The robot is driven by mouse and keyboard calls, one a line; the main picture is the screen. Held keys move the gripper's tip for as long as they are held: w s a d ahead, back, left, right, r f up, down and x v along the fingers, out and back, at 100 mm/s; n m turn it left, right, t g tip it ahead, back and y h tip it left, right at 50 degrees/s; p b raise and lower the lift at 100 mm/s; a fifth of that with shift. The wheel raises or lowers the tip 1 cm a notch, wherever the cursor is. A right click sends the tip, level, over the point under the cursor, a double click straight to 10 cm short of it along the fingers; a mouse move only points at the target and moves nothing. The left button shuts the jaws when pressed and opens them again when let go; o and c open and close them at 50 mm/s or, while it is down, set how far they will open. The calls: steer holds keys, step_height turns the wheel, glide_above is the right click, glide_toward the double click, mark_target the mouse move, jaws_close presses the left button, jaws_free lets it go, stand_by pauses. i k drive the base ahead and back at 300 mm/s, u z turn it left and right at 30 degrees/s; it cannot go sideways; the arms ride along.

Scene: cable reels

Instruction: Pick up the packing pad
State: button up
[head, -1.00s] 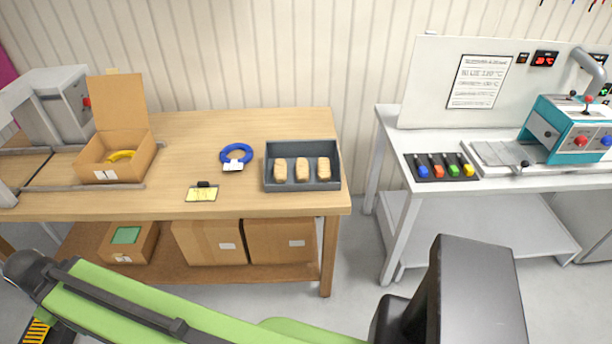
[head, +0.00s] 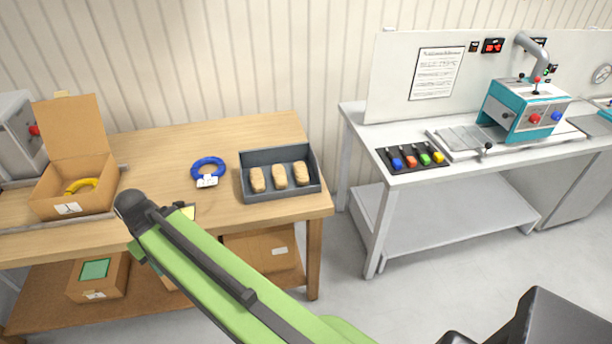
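Three tan, rounded pieces that look like packing pads lie side by side in a dark grey tray (head: 284,194) at the right end of the wooden table. They are the left pad (head: 257,180), the middle pad (head: 279,177) and the right pad (head: 302,173). All three are in plain sight, apart from each other. My green arm crosses the lower middle of the view, with its dark joint in front of the table's front edge, left of the tray. My gripper is not in view.
A blue cable coil (head: 208,167) with a white tag lies left of the tray. An open carton (head: 72,191) holds a yellow coil (head: 82,185). Cartons sit on the lower shelf (head: 150,300). A white bench (head: 400,180) with coloured connectors and a teal machine (head: 522,110) stands right, across a gap.

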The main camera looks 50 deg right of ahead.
mark_target(278, 173)
steer(key=z, duration=0.15)
steer(key=i, duration=1)
steer(key=u, duration=0.05)
